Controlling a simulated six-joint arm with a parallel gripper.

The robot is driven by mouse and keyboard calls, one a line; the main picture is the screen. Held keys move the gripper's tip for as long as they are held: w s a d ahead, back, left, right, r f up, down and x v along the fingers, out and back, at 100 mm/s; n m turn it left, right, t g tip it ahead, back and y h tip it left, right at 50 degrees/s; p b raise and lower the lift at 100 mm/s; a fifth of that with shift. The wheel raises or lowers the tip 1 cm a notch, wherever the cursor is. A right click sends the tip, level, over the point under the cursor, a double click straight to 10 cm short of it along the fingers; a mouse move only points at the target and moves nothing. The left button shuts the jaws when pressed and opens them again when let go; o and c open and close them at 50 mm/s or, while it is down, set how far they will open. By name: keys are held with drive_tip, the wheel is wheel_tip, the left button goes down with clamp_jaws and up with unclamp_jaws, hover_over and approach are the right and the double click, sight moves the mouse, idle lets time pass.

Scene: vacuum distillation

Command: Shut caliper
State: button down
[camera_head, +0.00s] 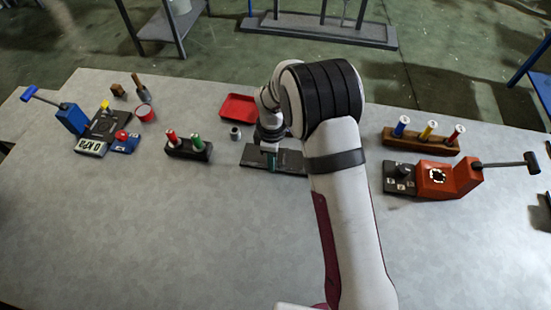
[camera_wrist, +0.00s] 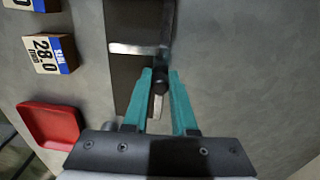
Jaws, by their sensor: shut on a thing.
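The caliper (camera_wrist: 168,38) lies along a dark base plate (camera_wrist: 126,75) in the wrist view. Its dark beam runs up the picture, with a pale metal jaw (camera_wrist: 130,48) reaching left across the plate and a second pale metal piece (camera_wrist: 157,106) lower down, between my fingers. My gripper (camera_wrist: 160,76) has its teal fingers shut on a small round black part of the caliper. The fingers hide part of this contact. In the head view my gripper (camera_head: 271,160) is at the dark plate (camera_head: 291,162), and my arm hides much of the caliper.
A red tray (camera_head: 238,107) and a small grey cylinder (camera_head: 235,132) lie near the plate. A rack of red and green handles (camera_head: 188,149) stands left. An orange device (camera_head: 438,178) and another rack (camera_head: 420,142) stand right. Blue equipment is far left. The front table is clear.

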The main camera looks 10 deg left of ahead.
sight(289, 169)
drive_tip(key=shift+d, duration=2.3)
drive_tip(key=c, duration=0.7)
unclamp_jaws()
drive_tip(key=shift+r, duration=0.1)
wheel_tip(289, 169, up, 7)
drive_tip(key=shift+f, duration=0.1)
